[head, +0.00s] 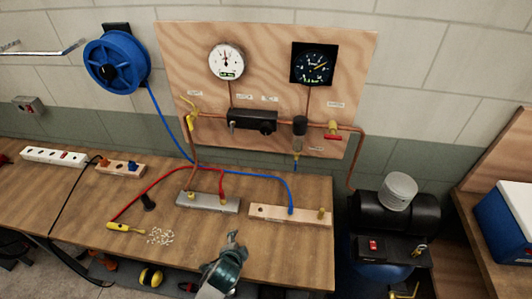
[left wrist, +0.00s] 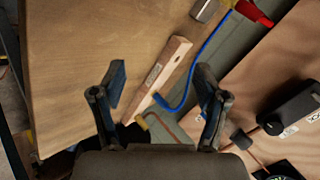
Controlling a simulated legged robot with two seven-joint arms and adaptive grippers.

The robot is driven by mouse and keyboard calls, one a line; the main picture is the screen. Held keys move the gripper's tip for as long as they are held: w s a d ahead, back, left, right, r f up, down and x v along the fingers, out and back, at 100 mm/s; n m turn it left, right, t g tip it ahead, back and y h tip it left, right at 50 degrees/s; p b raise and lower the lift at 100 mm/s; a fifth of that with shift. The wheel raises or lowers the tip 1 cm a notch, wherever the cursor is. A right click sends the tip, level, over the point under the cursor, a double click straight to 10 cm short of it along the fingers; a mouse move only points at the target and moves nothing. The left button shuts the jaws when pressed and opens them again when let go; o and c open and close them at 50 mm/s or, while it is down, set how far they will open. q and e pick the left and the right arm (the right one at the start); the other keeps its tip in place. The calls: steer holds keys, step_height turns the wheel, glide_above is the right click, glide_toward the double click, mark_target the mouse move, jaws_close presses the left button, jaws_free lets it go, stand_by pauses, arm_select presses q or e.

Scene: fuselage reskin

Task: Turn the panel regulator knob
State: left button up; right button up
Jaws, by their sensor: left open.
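The plywood panel (head: 185,60) stands against the wall behind the bench. In the left wrist view a black block (left wrist: 290,107) shows at the right with a round dark part (left wrist: 272,125). My left gripper (head: 234,242) is over the bench's front edge, well below and apart from the regulator. In the left wrist view its two fingers (left wrist: 160,95) are spread, with nothing held between them. My right gripper is in neither view.
On the bench (head: 75,205) lie a grey metal block (head: 208,202) and a wooden block (head: 270,215) with a blue hose. White (head: 226,62) and black (head: 314,63) gauges and a red-handled valve (head: 332,136) are on the panel. A compressor (head: 395,215) stands right of the bench.

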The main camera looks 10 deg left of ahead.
arm_select(q)
steer(key=w+d+r+m+t, duration=0.35)
steer(key=w+r+m, duration=0.25)
steer(key=w+r, duration=0.3)
steer(key=m+t, duration=0.5)
steer(key=m, duration=0.4)
glide_toward(266, 132)
steer(key=w+p, duration=0.1)
steer(key=w, duration=0.9)
steer(key=shift+w, duration=0.25)
steer(key=shift+a, duration=0.1)
steer(key=c, duration=1.2)
